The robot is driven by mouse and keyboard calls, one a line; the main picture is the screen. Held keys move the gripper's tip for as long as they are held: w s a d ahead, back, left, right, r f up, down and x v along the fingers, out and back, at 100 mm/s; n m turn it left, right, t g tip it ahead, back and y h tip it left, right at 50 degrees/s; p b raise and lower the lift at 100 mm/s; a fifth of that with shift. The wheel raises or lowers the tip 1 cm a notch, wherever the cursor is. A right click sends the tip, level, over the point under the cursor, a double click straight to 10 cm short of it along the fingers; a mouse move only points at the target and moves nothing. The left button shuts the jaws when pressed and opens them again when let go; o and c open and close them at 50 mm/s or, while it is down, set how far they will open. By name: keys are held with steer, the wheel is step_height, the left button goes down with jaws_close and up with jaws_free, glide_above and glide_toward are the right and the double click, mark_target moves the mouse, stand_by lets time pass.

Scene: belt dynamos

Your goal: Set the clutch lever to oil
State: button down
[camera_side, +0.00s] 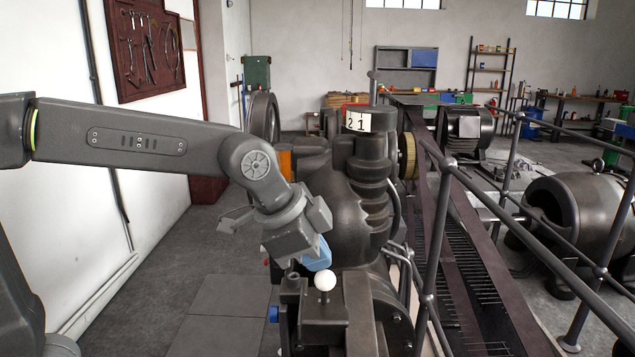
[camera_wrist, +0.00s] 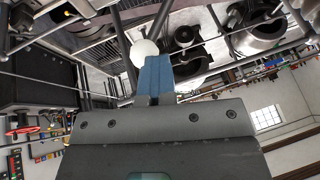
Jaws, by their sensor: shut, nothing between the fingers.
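A white ball knob (camera_side: 325,281) tops a short dark stem on the block at the front of the dark machine; I take it to be the clutch lever. My gripper (camera_side: 319,263) points down just above and to the left of the knob, with its blue fingers shut and empty. In the wrist view the knob (camera_wrist: 143,50) shows beside the tip of the blue fingers (camera_wrist: 156,72). I cannot tell whether they touch it. No oil marking is readable in either view.
A metal railing (camera_side: 436,235) and a dark belt run close on the right. A blue knob (camera_side: 273,314) sticks out at the block's left. The floor at left is clear.

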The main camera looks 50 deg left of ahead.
steer(key=shift+s+d+f, duration=0.3)
steer(key=shift+f, duration=0.15)
steer(key=s+a+r, duration=0.1)
steer(key=a+r, duration=0.1)
steer(key=r, duration=0.4)
steer(key=s+a+r, duration=0.2)
steer(key=r, duration=0.4)
steer(key=shift+r, duration=0.3)
steer(key=shift+s+a+f, duration=0.1)
steer(key=shift+s, duration=0.05)
steer(key=s+a+f+n+y, duration=0.1)
steer(key=s+a+f+n, duration=0.2)
steer(key=f, duration=0.5)
steer(key=s+a+f+n+y, duration=0.1)
steer(key=s+a+f+n, duration=0.2)
steer(key=s+f+n, duration=0.3)
steer(key=shift+s+a+f+n, duration=0.3)
steer(key=shift+s+a+f, duration=0.05)
steer(key=shift+s+f, duration=0.6)
